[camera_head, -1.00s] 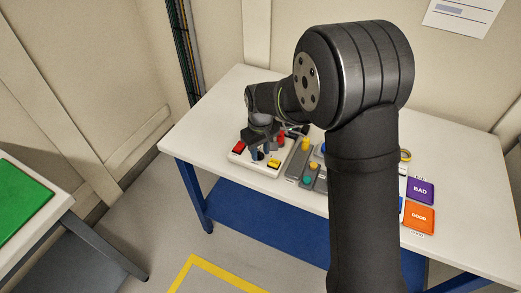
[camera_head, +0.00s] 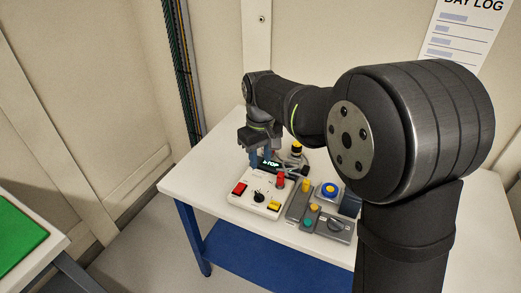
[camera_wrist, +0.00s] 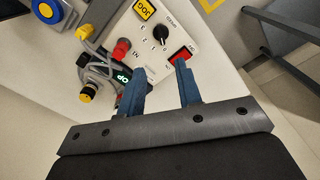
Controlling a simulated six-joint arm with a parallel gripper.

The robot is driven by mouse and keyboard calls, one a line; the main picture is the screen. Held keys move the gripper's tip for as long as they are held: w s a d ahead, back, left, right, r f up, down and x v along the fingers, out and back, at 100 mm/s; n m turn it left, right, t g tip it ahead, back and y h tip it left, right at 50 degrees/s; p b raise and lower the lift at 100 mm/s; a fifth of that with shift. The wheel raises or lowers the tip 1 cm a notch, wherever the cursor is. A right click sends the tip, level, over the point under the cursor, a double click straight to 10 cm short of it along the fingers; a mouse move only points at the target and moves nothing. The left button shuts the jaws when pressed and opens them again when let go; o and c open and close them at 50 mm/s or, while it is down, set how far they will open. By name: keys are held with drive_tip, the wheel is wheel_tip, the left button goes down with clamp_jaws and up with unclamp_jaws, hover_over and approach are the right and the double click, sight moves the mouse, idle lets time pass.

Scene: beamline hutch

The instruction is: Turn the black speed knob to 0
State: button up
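The black speed knob (camera_head: 258,197) sits on the front of a white control box (camera_head: 236,199), between a red button (camera_head: 239,188) and a yellow button (camera_head: 274,205). In the wrist view the knob (camera_wrist: 160,34) stands beyond my fingertips, with small marks around it. I cannot read which mark it points to. My gripper (camera_head: 260,160) is raised behind the box and apart from the knob. In the wrist view my gripper (camera_wrist: 159,68) has its two blue fingers spread, with nothing between them.
Grey button boxes (camera_head: 299,203) and a blue-and-yellow button (camera_head: 329,190) stand to the right. The white table's left end (camera_head: 190,183) is clear.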

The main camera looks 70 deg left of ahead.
sight(261, 195)
wheel_tip(261, 195, up, 2)
drive_tip(key=shift+r, duration=0.25)
drive_tip(key=shift+f, duration=0.1)
idle(0.4)
wheel_tip(261, 195, down, 17)
drive_tip(key=shift+f, duration=0.15)
idle(0.5)
